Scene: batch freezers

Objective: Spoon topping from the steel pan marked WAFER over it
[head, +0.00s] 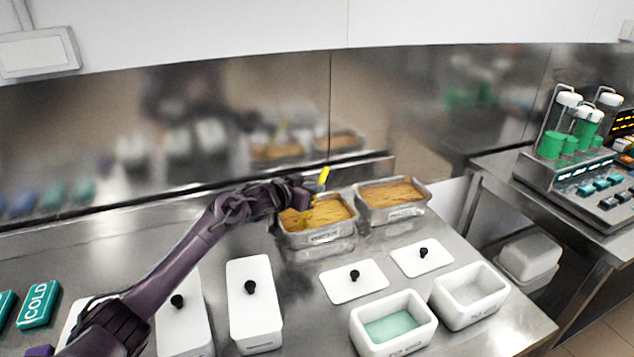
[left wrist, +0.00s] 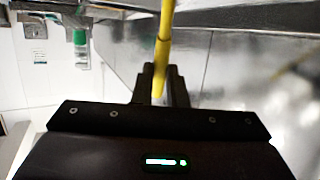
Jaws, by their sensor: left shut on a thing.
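Two steel pans of tan-brown crumb topping stand side by side at the back of the counter, a left pan (head: 325,237) and a right pan (head: 424,200). Each has a front label too small to read, so I cannot tell which says WAFER. My left gripper (head: 314,189) is shut on a yellow-handled spoon (head: 324,174) above the left pan. The spoon's lower end appears to reach the topping there; its load is unclear. The yellow handle (left wrist: 163,50) also runs between the fingers (left wrist: 162,88) in the left wrist view. A white tub (head: 397,345) in front holds mint-green contents.
A second white tub (head: 484,311) beside it looks empty. Two flat white lids (head: 340,290) (head: 410,265) lie between pans and tubs. Long white lidded containers (head: 250,285) stand left, with teal COLD blocks (head: 38,304) beyond. A steel wall closes the back.

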